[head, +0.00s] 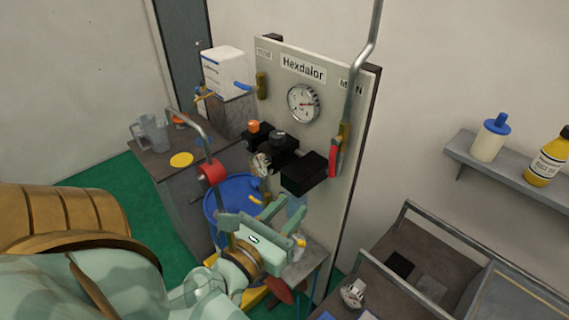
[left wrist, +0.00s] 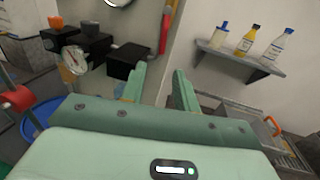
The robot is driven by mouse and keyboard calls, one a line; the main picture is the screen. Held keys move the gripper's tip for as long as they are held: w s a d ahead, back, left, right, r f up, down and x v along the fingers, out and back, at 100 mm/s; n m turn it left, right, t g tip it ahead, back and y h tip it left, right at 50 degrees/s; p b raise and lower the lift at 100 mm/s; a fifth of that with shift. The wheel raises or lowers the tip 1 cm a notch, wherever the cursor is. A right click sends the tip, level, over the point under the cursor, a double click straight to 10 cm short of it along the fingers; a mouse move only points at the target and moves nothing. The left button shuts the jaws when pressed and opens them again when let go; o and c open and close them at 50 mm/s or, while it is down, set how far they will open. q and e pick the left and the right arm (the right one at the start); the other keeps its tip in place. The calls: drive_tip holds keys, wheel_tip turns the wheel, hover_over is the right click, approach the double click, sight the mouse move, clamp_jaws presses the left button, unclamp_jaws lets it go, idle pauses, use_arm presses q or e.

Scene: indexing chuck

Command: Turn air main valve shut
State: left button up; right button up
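A grey panel (head: 275,70) labelled "Hexdalor" carries a valve with a brass body (head: 345,131) on a vertical pipe at its right edge. Its red lever (head: 335,160) points down, roughly along the pipe. A label above it is partly hidden by the pipe; "M" and "N" show. The red lever also shows at the top of the left wrist view (left wrist: 166,32). My left gripper (head: 293,211) is open and empty, below and left of the lever, apart from it. Its two fingers stand apart in the left wrist view (left wrist: 161,70). My right gripper is not in view.
The panel also holds a round gauge (head: 303,103), black boxes (head: 304,174) that jut out, and a blue-handled valve (head: 245,86). A blue drum (head: 232,196) stands left of my gripper. A bottle shelf (head: 505,172) and a grey bench (head: 420,270) are at right.

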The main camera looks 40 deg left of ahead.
use_arm(q)
wheel_tip(320, 180, down, 30)
drive_tip(key=s+d+m+g+h+b, duration=0.1)
drive_tip(key=m+g+h+b, duration=0.1)
drive_tip(key=m, duration=0.9)
drive_tip(key=s+d+m+g+h+b, duration=0.1)
drive_tip(key=m+b, duration=0.3)
drive_tip(key=m, duration=0.8)
drive_tip(key=shift+s+r+g+h, duration=0.3)
drive_tip(key=shift+g+h, duration=0.1)
drive_tip(key=shift+h, duration=0.2)
